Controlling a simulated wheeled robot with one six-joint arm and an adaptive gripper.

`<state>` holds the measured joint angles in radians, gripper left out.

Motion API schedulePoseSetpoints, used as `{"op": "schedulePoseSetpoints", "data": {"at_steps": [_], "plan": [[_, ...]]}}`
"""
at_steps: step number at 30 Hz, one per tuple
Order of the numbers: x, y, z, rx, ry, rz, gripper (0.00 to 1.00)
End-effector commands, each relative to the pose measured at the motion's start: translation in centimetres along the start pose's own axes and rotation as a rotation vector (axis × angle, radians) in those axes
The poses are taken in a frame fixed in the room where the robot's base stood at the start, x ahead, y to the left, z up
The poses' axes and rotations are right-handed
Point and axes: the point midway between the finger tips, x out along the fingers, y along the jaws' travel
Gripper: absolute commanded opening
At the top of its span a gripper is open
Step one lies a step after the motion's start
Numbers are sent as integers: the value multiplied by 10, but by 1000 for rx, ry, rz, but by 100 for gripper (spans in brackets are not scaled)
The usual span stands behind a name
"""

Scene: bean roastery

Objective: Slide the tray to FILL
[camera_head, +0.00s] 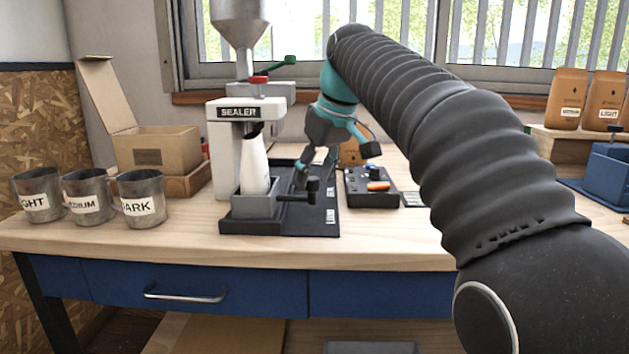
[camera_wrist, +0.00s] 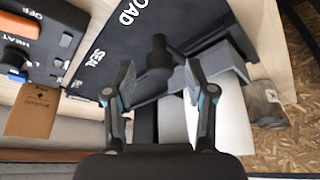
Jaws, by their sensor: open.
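The grey tray (camera_head: 250,212) stands at the sealer's foot in the head view, with a white bag (camera_head: 255,165) upright in it. A dark handle with an upright knob (camera_head: 312,187) sticks out from the tray's right side. My gripper (camera_head: 314,176) is open and points down at the knob. In the wrist view the knob (camera_wrist: 159,52) stands just ahead of and between the open fingertips (camera_wrist: 160,82); I cannot tell whether they touch it. The dark base plate (camera_head: 328,222) reads LOAD and SEAL. I cannot make out a FILL mark.
The white sealer (camera_head: 227,150) with a metal hopper (camera_head: 238,25) rises over the tray. A control box (camera_head: 370,188) with an orange switch lies right of the plate. Labelled metal cups (camera_head: 88,195) and an open carton (camera_head: 155,148) stand left. The front table strip is clear.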

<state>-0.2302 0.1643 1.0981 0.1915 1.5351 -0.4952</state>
Motion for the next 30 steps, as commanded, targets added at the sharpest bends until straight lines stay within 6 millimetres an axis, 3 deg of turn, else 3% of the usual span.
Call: {"op": "schedulePoseSetpoints", "data": {"at_steps": [12, 14, 19, 30], "plan": [[9, 0, 0, 0, 0, 0, 55], [9, 0, 0, 0, 0, 0, 45], [9, 0, 0, 0, 0, 0, 2], [9, -1, 2, 1, 0, -1, 0]]}}
